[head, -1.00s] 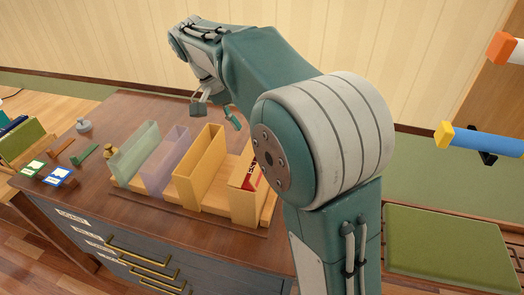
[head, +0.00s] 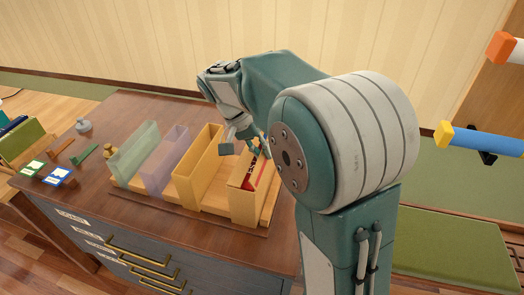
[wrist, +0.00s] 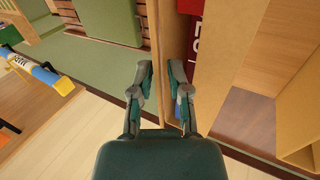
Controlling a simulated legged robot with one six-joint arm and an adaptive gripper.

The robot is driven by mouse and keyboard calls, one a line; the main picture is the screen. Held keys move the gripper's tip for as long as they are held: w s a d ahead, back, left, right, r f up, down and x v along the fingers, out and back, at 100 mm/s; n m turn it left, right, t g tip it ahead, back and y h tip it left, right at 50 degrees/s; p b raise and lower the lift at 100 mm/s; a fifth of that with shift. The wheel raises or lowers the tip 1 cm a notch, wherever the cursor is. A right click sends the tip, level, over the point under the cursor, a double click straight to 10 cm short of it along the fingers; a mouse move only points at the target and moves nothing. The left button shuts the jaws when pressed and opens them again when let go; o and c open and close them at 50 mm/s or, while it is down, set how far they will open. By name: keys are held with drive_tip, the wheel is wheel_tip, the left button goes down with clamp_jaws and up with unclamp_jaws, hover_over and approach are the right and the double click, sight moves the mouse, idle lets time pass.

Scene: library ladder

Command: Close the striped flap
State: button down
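I cannot make out a clearly striped flap in either view. In the head view, my gripper (head: 244,146) is open above the right end of the row of holders on the cabinet. It is close to the top of the rightmost tan box (head: 245,205), which holds a red item with white lettering (head: 258,172). In the wrist view, my gripper's fingers (wrist: 161,72) are apart. A thin tan panel edge (wrist: 155,40) runs between them, and the red lettered item (wrist: 187,45) is just right of it. I cannot tell whether either finger touches the panel.
A second tan box (head: 205,160), a purple clear holder (head: 165,165) and a green clear holder (head: 133,155) stand to the left. Small tools and cards lie at the cabinet's left. A green bench (head: 450,240) and a blue roll (head: 490,142) are at right.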

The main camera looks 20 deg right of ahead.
idle(0.3)
drive_tip(key=shift+w+a+f+g+h, duration=0.15)
drive_tip(key=shift+a+f+g+h, duration=0.1)
drive_tip(key=shift+g+h, duration=0.6)
drive_tip(key=shift+w+a+f+g+h, duration=0.1)
drive_tip(key=shift+a+f+g+h, duration=0.1)
drive_tip(key=shift+g+h, duration=0.6)
drive_tip(key=shift+t+h, duration=0.25)
